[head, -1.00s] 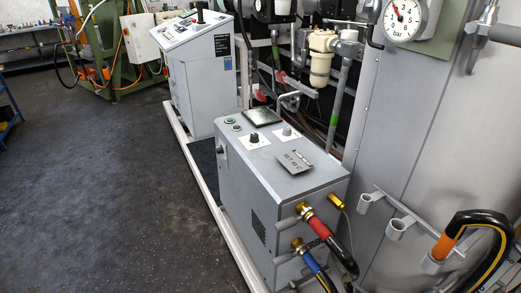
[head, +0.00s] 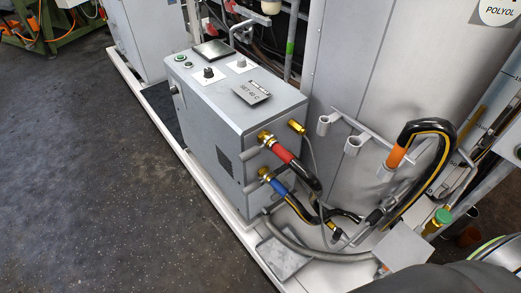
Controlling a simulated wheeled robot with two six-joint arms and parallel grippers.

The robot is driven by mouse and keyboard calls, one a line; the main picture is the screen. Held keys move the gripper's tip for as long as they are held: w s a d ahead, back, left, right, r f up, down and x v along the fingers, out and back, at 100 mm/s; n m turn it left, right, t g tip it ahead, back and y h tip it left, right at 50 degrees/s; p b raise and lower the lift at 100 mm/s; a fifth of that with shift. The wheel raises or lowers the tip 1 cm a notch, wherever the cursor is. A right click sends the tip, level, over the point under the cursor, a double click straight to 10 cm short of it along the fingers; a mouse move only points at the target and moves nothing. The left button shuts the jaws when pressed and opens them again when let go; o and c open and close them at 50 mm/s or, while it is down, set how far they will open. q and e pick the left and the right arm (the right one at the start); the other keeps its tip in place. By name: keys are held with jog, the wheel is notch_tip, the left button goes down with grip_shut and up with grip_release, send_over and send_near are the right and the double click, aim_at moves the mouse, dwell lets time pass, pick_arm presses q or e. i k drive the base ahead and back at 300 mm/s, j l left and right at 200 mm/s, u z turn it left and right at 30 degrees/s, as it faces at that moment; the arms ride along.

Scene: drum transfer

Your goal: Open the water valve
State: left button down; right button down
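No part that I can clearly tell to be the water valve shows. A grey control box (head: 215,115) stands left of centre in the head view. On its right face a red-sleeved hose (head: 287,155) and a blue-sleeved hose (head: 279,187) join brass fittings (head: 266,138). A smaller brass fitting (head: 297,127) sits higher on that face, with a thin grey line below it. Whether any fitting has a valve handle is too small to tell. Neither gripper is in view.
A black hose with an orange sleeve (head: 397,156) arches at the right by a rack with ring holders (head: 352,145). A green-capped fitting (head: 441,217) stands lower right. A white base rail (head: 180,150) edges the machine. The dark floor (head: 90,190) at left is clear.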

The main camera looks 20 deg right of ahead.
aim_at(338, 233)
jog(key=z, duration=1.5)
